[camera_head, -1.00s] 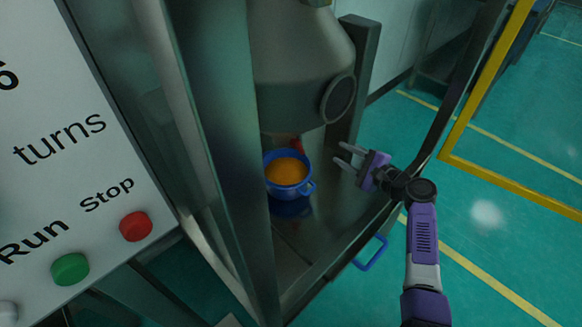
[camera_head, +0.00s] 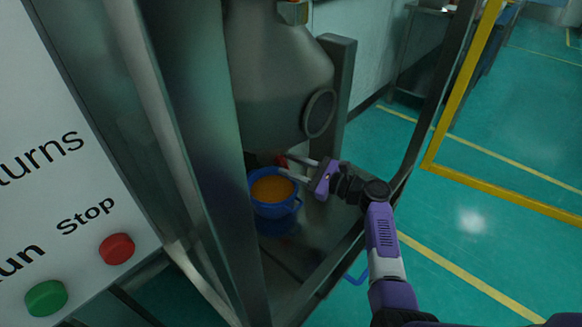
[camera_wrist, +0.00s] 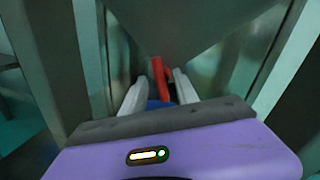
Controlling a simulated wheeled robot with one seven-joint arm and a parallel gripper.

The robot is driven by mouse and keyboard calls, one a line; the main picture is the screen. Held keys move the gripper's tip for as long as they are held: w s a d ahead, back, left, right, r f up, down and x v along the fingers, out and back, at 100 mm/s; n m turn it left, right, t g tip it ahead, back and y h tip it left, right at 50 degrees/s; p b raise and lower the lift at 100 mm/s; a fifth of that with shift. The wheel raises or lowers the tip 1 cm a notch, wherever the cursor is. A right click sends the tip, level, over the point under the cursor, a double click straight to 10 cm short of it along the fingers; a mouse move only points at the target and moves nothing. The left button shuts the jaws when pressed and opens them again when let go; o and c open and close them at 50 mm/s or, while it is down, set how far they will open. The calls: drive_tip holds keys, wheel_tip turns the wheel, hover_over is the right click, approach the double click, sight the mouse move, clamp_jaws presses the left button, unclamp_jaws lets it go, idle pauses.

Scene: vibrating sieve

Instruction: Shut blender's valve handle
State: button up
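The blender (camera_head: 275,80) is a grey metal vessel that tapers downward inside a metal frame. Its red valve handle (camera_head: 281,160) shows in part under the vessel, beside my fingers. In the wrist view the red handle (camera_wrist: 161,79) stands upright, between the lines of my two pale fingers. My gripper (camera_head: 290,169) is open and reaches in from the right, just above the blue bucket. I cannot tell whether a finger touches the handle. The blue bucket (camera_head: 275,208) holds orange material and stands below the vessel.
A control panel with a red stop button (camera_head: 117,249) and a green run button (camera_head: 46,298) is at the left. Metal posts (camera_head: 200,120) flank the bucket. A yellow frame (camera_head: 465,85) stands at the right over open green floor.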

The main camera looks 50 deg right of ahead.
drive_tip(key=shift+w, duration=0.2)
drive_tip(key=shift+c, duration=0.3)
drive_tip(key=shift+a, duration=0.15)
clamp_jaws()
